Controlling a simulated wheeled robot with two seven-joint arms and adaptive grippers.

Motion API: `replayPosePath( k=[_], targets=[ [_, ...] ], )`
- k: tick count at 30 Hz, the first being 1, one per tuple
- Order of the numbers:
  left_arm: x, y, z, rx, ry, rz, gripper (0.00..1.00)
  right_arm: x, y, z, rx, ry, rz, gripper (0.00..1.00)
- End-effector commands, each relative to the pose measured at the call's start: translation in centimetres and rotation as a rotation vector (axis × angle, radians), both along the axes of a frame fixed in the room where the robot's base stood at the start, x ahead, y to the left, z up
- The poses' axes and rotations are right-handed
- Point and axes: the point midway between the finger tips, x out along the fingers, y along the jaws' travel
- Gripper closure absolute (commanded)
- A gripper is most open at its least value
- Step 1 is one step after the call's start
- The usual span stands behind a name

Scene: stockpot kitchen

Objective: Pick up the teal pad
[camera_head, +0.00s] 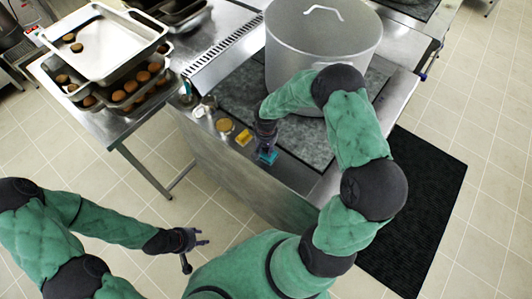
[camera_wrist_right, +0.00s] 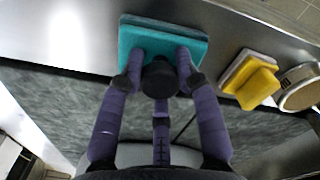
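The teal pad (camera_head: 267,156) lies near the front edge of the metal counter in the head view. It fills the top middle of the right wrist view (camera_wrist_right: 160,36). My right gripper (camera_head: 266,140) is right at the pad, pointing down. In the wrist view its purple fingers (camera_wrist_right: 160,70) overlap the pad's near side, two spread apart and one between them. Whether they press on the pad or are only beside it cannot be told. My left gripper (camera_head: 197,241) is open and empty, low and away from the counter.
A yellow sponge (camera_head: 244,138) and a round tan-topped item (camera_head: 224,125) lie left of the pad. A large stockpot (camera_head: 318,50) stands behind my right arm. A side table holds trays (camera_head: 104,48) with round brown pieces. A black mat (camera_head: 430,180) lies on the floor at right.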

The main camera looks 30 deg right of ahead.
Motion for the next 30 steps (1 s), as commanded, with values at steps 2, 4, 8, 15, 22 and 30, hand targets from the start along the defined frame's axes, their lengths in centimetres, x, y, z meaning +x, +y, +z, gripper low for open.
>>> replayPosePath(
  k=[2,4,8,15,22,30],
  targets=[
    [0.0,0.0,0.0,0.0,0.0,0.0,0.6,0.0,0.0,0.0,0.0,0.001,0.0,1.0],
    [0.0,0.0,0.0,0.0,0.0,0.0,0.6,0.0,0.0,0.0,0.0,0.0,0.0,1.0],
    [0.0,0.0,0.0,0.0,0.0,0.0,0.6,0.0,0.0,0.0,0.0,0.0,0.0,1.0],
    [0.0,0.0,0.0,0.0,0.0,0.0,0.6,0.0,0.0,1.0,0.0,-0.001,0.0,1.0],
    [0.0,0.0,0.1,0.0,0.0,0.0,0.6,0.1,-1.0,4.2,-0.003,-0.004,-0.004,1.0],
    [0.0,0.0,0.3,0.0,0.0,0.0,0.6,0.0,-5.9,9.6,-0.002,-0.003,-0.007,1.0]
  ],
)
